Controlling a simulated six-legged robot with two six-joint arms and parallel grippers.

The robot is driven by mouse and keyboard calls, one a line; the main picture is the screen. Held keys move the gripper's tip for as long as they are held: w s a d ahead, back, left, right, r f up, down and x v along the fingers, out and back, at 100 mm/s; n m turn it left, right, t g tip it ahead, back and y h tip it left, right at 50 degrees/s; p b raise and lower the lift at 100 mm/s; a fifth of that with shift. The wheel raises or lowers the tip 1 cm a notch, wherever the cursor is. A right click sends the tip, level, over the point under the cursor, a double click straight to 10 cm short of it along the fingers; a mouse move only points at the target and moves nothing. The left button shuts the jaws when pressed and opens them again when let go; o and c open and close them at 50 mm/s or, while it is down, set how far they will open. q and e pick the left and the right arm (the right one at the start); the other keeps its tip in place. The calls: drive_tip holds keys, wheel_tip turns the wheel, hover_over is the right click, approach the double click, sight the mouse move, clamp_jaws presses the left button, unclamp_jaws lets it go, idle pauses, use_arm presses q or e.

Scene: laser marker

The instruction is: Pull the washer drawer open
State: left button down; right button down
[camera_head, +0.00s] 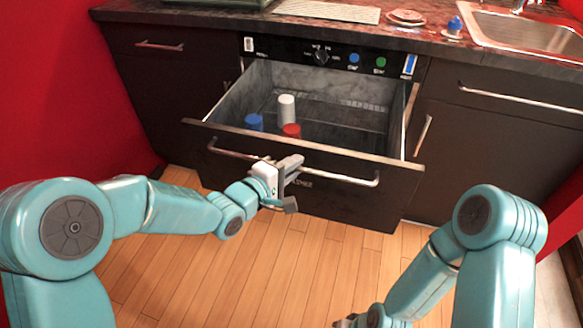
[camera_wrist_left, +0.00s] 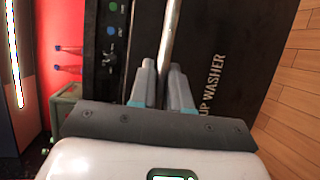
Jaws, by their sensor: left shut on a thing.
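The washer drawer (camera_head: 330,160) is pulled out from the dark cabinet, and its inside shows in the head view. A white cup (camera_head: 286,107), a blue cup (camera_head: 254,122) and a red cup (camera_head: 291,131) stand in it. A long metal handle (camera_head: 340,176) runs across the drawer front; it also shows in the left wrist view (camera_wrist_left: 171,30). My left gripper (camera_head: 285,172) is shut on the handle, with a finger on each side of it in the left wrist view (camera_wrist_left: 163,85). My right gripper (camera_head: 350,321) is low at the bottom edge, mostly cut off.
The control panel (camera_head: 325,57) with a knob and coloured buttons sits above the drawer. A sink (camera_head: 520,35) and small dishes (camera_head: 406,16) are on the counter. The wooden floor (camera_head: 270,260) in front of the drawer is clear apart from my arms.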

use_arm(q)
drive_tip(key=c, duration=1.2)
unclamp_jaws()
drive_tip(key=shift+o, duration=0.2)
drive_tip(key=p+v, duration=0.2)
drive_tip(key=v, duration=1.4)
drive_tip(key=shift+p, duration=0.3)
drive_tip(key=shift+a, duration=0.1)
